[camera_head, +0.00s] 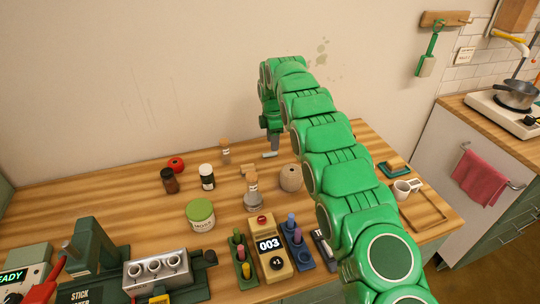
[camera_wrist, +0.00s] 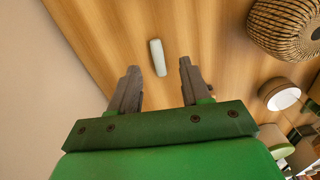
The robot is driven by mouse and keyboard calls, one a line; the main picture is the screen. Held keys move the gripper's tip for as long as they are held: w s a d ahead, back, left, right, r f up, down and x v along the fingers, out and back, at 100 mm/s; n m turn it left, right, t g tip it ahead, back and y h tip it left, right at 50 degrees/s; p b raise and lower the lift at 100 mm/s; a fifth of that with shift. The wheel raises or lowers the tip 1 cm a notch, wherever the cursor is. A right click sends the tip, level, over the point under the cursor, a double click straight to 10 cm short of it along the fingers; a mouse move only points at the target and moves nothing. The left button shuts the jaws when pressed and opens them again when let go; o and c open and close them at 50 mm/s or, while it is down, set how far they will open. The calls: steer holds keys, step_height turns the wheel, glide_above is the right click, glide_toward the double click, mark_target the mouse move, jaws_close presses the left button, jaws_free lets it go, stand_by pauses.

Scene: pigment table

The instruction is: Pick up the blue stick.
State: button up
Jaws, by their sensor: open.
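A small pale, light bluish-grey stick (camera_head: 270,155) lies flat on the wooden table near the wall. In the wrist view the pale stick (camera_wrist: 158,57) lies beyond and between my fingertips, with gaps on both sides. My gripper (camera_head: 274,143) points down just behind it, partly hidden by my green arm. In the wrist view my gripper (camera_wrist: 160,73) is open and empty. More sticks, blue and purple, stand in a dark blue holder (camera_head: 303,263) at the table's front, far from my gripper.
A woven round jar (camera_head: 291,178) stands right of the pale stick and also shows in the wrist view (camera_wrist: 275,27). A counter device (camera_head: 268,262) and a green-lidded jar (camera_head: 201,216) are nearer the front.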

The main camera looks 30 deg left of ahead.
mark_target(272, 153)
steer(key=shift+a+f, duration=0.15)
steer(key=shift+f, duration=1.1)
steer(key=shift+a+f, duration=0.1)
steer(key=shift+f, duration=1.15)
steer(key=c, duration=0.8)
